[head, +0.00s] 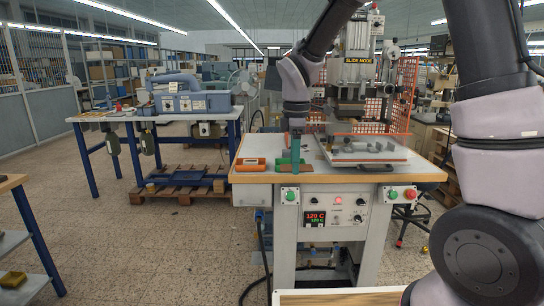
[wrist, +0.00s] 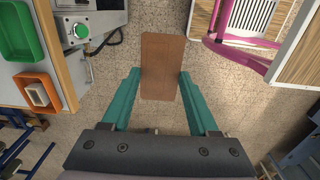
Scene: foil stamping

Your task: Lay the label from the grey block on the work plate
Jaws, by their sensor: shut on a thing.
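My gripper (wrist: 161,74) has two teal fingers. In the wrist view they close on the two long sides of a flat brown rectangular label (wrist: 162,65). It lies level between the fingertips, with bare floor below it. In the head view my gripper (head: 295,150) is in front of the press table's left part, and the brown label (head: 296,169) shows small at the fingertips. The press bed (head: 368,153), a pale plate with grey parts, is right of my gripper. I cannot clearly pick out the grey block or the work plate.
An orange tray (head: 250,164) is on the table left of my gripper. In the wrist view a green tray (wrist: 15,30) and an orange tray (wrist: 37,92) lie at the left. The press head (head: 352,85) rises behind the bed.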

